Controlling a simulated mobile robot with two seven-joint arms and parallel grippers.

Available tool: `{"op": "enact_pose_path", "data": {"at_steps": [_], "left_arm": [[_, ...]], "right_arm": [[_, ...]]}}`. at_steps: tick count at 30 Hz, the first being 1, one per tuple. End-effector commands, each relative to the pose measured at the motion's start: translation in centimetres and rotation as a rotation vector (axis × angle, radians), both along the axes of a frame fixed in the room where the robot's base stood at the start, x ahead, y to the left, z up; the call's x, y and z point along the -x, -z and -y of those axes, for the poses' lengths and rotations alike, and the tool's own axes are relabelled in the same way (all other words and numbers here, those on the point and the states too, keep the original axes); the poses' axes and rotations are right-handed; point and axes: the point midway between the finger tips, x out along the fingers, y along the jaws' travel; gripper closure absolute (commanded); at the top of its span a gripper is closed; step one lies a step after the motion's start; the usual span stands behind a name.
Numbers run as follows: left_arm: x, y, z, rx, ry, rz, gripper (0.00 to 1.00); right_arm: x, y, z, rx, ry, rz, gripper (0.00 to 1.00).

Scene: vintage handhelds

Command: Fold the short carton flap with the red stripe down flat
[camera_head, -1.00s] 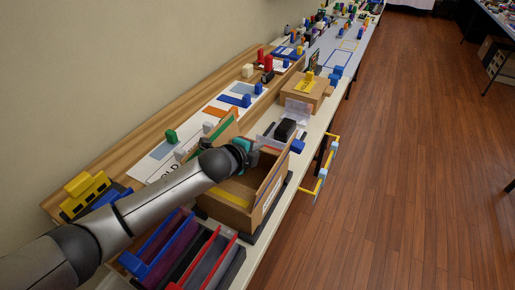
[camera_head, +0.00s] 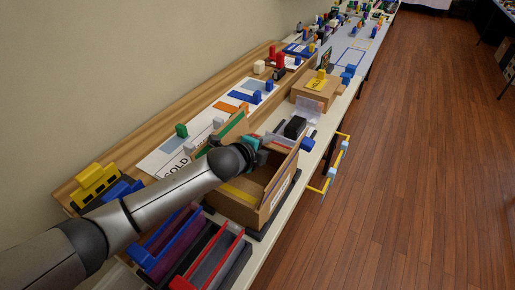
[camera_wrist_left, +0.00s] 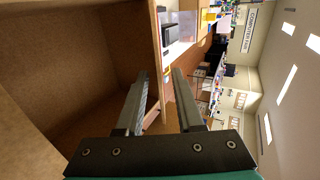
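The open cardboard carton (camera_head: 244,211) stands on the table in the middle of the head view. A flap with a green stripe (camera_head: 234,127) stands up at its back left. A yellow stripe (camera_head: 238,193) shows at its near side. A thin reddish stripe (camera_head: 273,144) shows at the far side, mostly hidden behind my gripper; I cannot tell how that flap is angled. My left gripper (camera_head: 260,150) is over the far side of the carton. In the left wrist view its two fingers (camera_wrist_left: 160,103) are apart, with a cardboard edge (camera_wrist_left: 154,60) beyond and between them. My right gripper is out of view.
Blue and red racks (camera_head: 205,255) stand close in front of the carton. A black object (camera_head: 295,127) and a blue block (camera_head: 308,145) lie beyond it. A smaller carton (camera_head: 318,92) stands farther back. Yellow rails (camera_head: 340,165) stick out at the table's right edge.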

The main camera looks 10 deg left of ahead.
Motion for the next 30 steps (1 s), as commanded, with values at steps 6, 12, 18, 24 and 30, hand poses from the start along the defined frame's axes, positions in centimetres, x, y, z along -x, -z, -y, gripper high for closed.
{"op": "enact_pose_path", "data": {"at_steps": [6, 12, 18, 24, 30], "left_arm": [[1.7, -1.1, -0.8, -0.001, 0.000, -0.001, 0.64], [4.2, -2.6, -1.8, -0.002, 0.000, 0.000, 0.64], [6.8, -4.1, -2.9, -0.002, 0.000, -0.001, 0.64], [9.4, -5.6, -4.0, -0.002, 0.000, -0.002, 0.64], [11.3, -6.7, -4.8, -0.002, -0.002, -0.001, 0.64]], "right_arm": [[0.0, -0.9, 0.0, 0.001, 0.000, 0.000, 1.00], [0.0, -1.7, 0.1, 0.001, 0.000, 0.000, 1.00], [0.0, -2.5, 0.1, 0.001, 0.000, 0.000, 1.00], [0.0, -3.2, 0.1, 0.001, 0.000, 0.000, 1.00], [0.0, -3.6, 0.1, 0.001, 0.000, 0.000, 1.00]]}}
